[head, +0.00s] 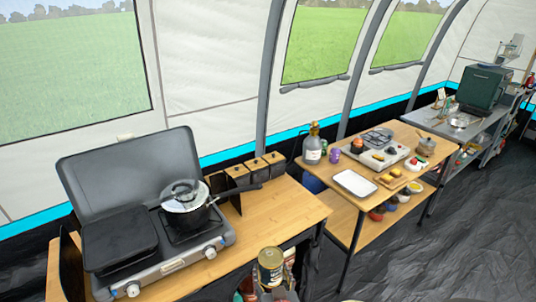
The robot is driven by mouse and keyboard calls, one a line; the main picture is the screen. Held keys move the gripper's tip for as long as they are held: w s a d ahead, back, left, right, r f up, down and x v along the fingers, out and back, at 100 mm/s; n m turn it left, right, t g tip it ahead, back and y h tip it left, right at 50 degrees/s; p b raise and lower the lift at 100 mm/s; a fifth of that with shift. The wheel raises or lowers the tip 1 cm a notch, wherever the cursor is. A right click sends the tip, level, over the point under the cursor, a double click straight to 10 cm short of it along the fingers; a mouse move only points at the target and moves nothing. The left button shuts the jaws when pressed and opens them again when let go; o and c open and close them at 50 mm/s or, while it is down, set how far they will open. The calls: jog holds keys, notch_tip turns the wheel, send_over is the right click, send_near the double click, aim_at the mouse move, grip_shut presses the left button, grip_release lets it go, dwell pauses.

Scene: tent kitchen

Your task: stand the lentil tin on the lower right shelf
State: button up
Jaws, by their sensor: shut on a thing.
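A tin (271,268) with a gold-coloured lid and a dark label with a pale patch, which I take for the lentil tin, is upright at the bottom of the head view, in front of the stove table's right end. My gripper (284,272) is shut on it and mostly hidden behind and below it. The label cannot be read. A lower shelf (345,229) shows under the middle table, with several bowls and red things on it. The space under the stove table is dark, and I cannot make out a shelf there.
The stove table (293,211) carries an open camp stove (180,268) with a lidded pot (190,208). The middle table (330,167) holds a white tray (355,183), a grey bottle and a hob. Red things show low beside the tin. Dark floor lies clear at the right.

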jog(key=shift+w+a+r+y, duration=0.3)
jog(key=shift+w+a+r, duration=0.1)
jog(key=shift+w+a, duration=0.2)
jog(key=shift+a+r+n, duration=0.15)
jog(key=shift+a+n, duration=0.25)
jog(key=shift+w+y, duration=0.15)
jog(key=shift+y, duration=0.15)
jog(key=w+d+f+m+h, duration=0.1)
jog(key=d+f, duration=0.6)
jog(key=d, duration=0.3)
jog(key=w+d+f+m+h, duration=0.1)
jog(key=w+d+f+h, duration=0.1)
jog(key=d+f, duration=0.4)
jog(key=d, duration=0.3)
jog(key=shift+d+f, duration=0.35)
jog(key=shift+f, duration=0.05)
jog(key=shift+w+a, duration=0.1)
